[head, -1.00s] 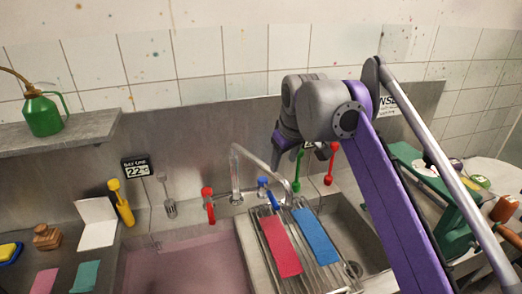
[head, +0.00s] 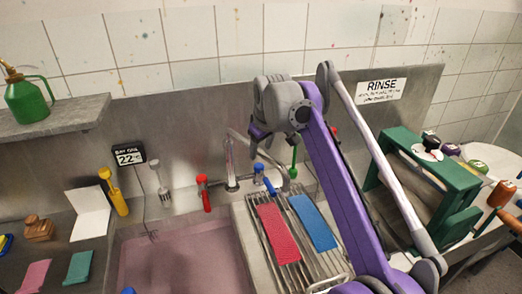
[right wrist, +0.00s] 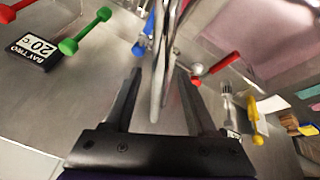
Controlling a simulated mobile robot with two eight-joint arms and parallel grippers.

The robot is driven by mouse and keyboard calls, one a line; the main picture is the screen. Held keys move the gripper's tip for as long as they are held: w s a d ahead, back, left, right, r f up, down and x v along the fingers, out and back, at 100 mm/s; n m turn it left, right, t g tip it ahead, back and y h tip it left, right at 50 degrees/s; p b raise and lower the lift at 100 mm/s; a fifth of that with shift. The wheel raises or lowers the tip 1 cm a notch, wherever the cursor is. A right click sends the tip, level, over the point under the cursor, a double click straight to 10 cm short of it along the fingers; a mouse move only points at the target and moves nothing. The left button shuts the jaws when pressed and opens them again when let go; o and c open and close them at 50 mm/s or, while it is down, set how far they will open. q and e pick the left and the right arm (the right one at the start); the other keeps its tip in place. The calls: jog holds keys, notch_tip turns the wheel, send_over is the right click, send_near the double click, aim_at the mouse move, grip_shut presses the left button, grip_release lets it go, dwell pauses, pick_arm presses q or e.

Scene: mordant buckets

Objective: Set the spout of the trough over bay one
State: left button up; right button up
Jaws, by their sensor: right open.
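The metal spout (head: 231,158) stands at the back of the trough between the two basins, its pipe partly hidden behind my right gripper. Its outlet direction is hard to make out in the head view. My right gripper (head: 260,140) is beside the upper part of the spout. In the right wrist view the spout (right wrist: 160,75) reaches down between the two spread fingers of the gripper (right wrist: 162,98); I cannot tell whether they touch it. Bay one (head: 180,262) is the left basin with pinkish liquid, under the bay one sign (head: 129,155). My left gripper is not in view.
Red (head: 204,192), blue (head: 262,178) and green (head: 293,165) handles stand close around the spout. A drain rack (head: 292,262) with red and blue cloths lies right of bay one. A rinse sign (head: 381,90) hangs behind; a green stand (head: 425,190) is at right.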

jog(key=shift+w+f, duration=0.15)
jog(key=shift+f, duration=0.1)
grip_shut()
dwell(1.4)
